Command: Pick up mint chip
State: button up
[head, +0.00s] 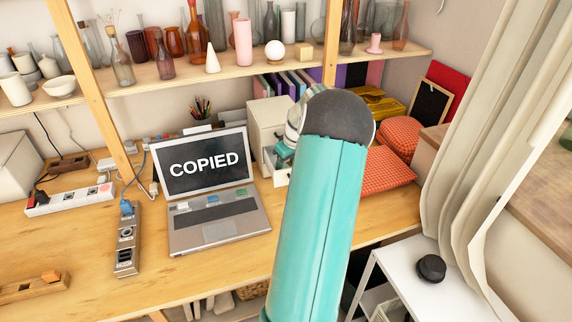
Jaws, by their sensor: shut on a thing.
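My teal arm with its dark grey joint fills the middle of the head view. Part of my gripper (284,153) shows just left of that joint, in front of the pale cabinet. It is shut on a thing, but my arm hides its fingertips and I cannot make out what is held. Small chip-like pieces lie on the open laptop (220,231) above its keys: a pale one (182,207), a blue one (212,199) and a green one (243,192). They are too small to tell surely which, if any, is the mint chip. The laptop screen reads COPIED.
A grey socket strip (126,246) with a blue piece at its top stands left of the laptop. A white power strip (70,199) lies farther left. A shelf (130,83) of vases runs above. Orange cushions (386,172) lie right of my arm. Bare desk lies in front.

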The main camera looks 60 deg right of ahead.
jog(key=shift+r, duration=0.3)
notch_tip(320, 180, up, 2)
jog(key=shift+r, duration=0.1)
jog(key=s+a+r, duration=0.2)
jog(key=a+r, duration=0.3)
jog(key=a, duration=0.1)
jog(key=s+a+r, duration=0.3)
jog(key=a+r, duration=0.2)
jog(key=a, duration=0.2)
jog(key=shift+s, duration=0.3)
